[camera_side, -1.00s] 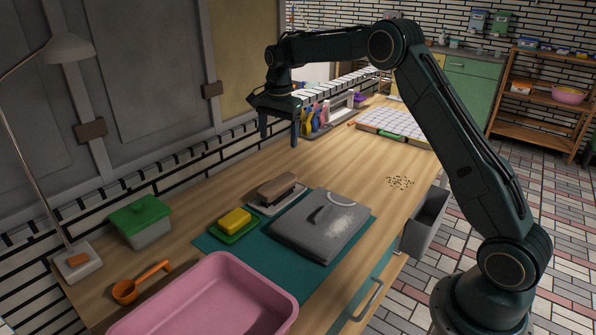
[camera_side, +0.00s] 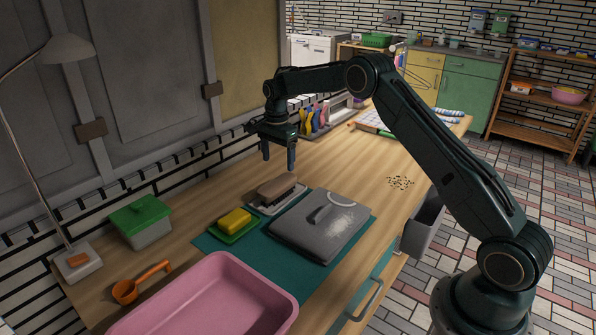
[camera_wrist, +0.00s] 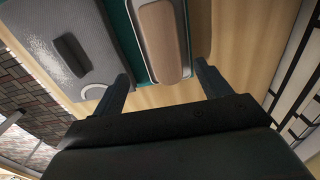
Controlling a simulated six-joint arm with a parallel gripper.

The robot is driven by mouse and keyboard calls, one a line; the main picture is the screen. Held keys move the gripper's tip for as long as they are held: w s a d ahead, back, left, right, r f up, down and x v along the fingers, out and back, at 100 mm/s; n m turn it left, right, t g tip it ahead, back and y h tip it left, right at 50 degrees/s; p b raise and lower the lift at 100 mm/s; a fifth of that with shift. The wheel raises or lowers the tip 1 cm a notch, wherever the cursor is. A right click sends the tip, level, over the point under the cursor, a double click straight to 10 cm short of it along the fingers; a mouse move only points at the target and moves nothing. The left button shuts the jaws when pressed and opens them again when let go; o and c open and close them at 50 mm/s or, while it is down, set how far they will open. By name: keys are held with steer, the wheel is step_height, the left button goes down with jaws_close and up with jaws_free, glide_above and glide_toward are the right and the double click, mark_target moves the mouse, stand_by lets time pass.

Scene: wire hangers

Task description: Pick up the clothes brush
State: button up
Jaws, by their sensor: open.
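The clothes brush (camera_side: 277,187) has a brown wooden back and lies on a pale tray (camera_side: 290,203) at the back edge of the teal mat. In the wrist view the brush (camera_wrist: 163,38) shows at the top, beyond and between the fingers. My gripper (camera_side: 279,165) is open, pointing down and empty. In the side view it is above the brush, apart from it. In the wrist view the two fingers of the gripper (camera_wrist: 163,88) are spread wide with bare wood between them.
A yellow block (camera_side: 235,219) sits on a green dish to the left. A pink basin (camera_side: 208,295) stands in front.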

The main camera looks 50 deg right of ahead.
mark_target(278, 183)
step_height(278, 183, down, 5)
steer(key=shift+f, duration=0.1)
stand_by(0.3)
steer(key=shift+w+d+f, duration=0.1)
steer(key=shift+w+f, duration=0.1)
steer(key=shift+f, duration=1.1)
steer(key=shift+w+f, duration=0.15)
steer(key=shift+f, duration=1.1)
steer(key=c, duration=1.1)
steer(key=shift+r, duration=0.15)
